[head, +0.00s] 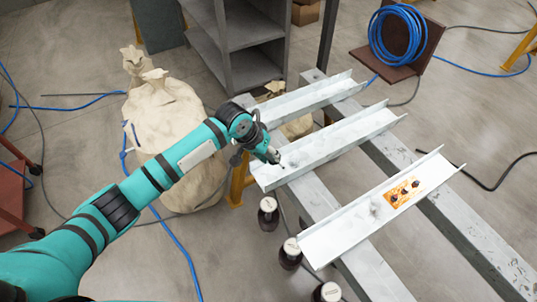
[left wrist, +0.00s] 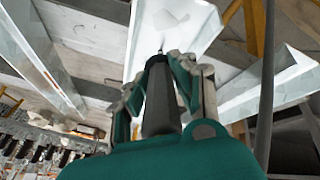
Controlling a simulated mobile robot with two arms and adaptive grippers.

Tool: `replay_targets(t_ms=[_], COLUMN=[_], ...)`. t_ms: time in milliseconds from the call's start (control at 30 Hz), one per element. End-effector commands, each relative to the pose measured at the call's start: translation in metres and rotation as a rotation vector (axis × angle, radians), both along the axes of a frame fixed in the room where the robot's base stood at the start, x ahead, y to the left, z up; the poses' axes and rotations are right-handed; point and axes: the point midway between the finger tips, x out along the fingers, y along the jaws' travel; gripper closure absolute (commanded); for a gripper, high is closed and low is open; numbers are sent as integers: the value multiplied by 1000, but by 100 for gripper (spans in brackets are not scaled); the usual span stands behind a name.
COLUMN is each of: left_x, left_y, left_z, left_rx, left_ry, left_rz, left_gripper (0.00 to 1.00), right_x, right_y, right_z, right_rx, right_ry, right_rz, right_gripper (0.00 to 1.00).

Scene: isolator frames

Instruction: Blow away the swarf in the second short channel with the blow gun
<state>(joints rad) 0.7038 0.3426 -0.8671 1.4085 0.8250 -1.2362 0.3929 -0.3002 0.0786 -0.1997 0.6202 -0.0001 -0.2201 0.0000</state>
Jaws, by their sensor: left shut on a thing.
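Three short pale metal channels lie across two long beams: a far one (head: 315,97), a middle one (head: 335,143) and a near one (head: 345,232). My left gripper (head: 272,156) is at the left end of the middle channel. It is shut on a dark blow gun (left wrist: 161,95), whose thin nozzle points along a channel (left wrist: 145,38) in the left wrist view. A pale grey patch (left wrist: 171,20), perhaps swarf, lies in that channel ahead of the nozzle. Small grey marks show in the middle channel in the head view. My right gripper is not in view.
The near channel holds a grey clump (head: 376,205) and an orange label (head: 403,192) with dark spots. Dark bottles (head: 268,214) stand below the channel ends. Sacks (head: 170,140), a grey shelf (head: 240,50) and a blue hose coil (head: 397,35) stand behind.

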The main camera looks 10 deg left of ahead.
Motion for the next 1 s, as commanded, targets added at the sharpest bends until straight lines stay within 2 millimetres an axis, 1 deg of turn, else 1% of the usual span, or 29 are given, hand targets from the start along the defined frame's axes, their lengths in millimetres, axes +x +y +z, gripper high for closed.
replay_targets(t_ms=[633,1000], left_x=[9,11], left_y=[-14,-16], left_z=[-1,-1], left_rx=[1,1], left_ry=[3,3], left_rz=[-1,-1], left_gripper=[100,100], right_x=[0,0], right_y=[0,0], right_z=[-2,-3], right_rx=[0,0], right_ry=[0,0], right_rz=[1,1], right_gripper=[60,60])
